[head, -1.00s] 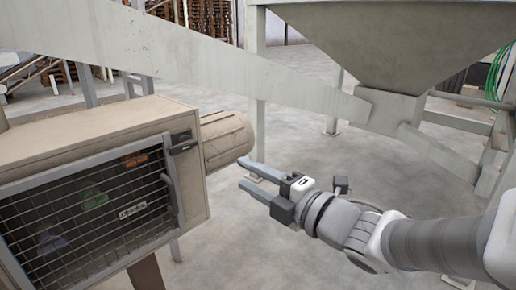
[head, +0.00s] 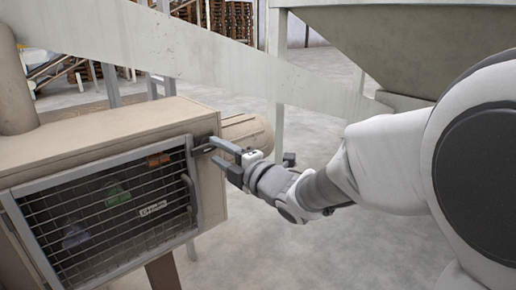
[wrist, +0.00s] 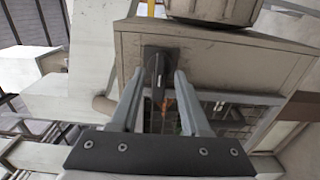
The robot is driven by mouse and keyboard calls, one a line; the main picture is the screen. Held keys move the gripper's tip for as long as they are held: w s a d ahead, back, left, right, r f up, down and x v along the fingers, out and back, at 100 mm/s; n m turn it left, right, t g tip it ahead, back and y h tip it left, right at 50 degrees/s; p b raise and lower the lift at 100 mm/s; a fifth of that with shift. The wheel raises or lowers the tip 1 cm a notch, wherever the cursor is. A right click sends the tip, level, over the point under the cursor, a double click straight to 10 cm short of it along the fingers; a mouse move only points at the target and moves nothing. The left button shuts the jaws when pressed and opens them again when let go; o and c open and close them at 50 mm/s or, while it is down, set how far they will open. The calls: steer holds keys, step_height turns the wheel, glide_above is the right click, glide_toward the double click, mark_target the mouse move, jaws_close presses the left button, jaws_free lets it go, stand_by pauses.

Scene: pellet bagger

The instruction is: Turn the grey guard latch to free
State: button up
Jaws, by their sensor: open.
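The guard latch (wrist: 157,68) is a dark grey handle on a dark plate, on the beige housing beside the mesh guard's upper corner. It lies between my open fingers in the wrist view. In the head view the latch (head: 203,148) sits at the guard's upper right corner, partly covered by my fingers. My gripper (head: 222,153) is open, its fingertips at the latch. In the wrist view my gripper (wrist: 160,76) straddles the latch with a gap on each side; I cannot tell whether it touches.
The mesh guard (head: 100,208) has a grey frame and a vertical handle (head: 189,193) just below the latch. Coloured pieces show behind the mesh. A beige cylinder (head: 248,131) juts out behind my gripper. A sloping grey beam (head: 200,50) crosses above. Open floor lies to the right.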

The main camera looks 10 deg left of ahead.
steer(key=shift+x, duration=0.85)
steer(key=shift+c, duration=0.2)
jaws_close()
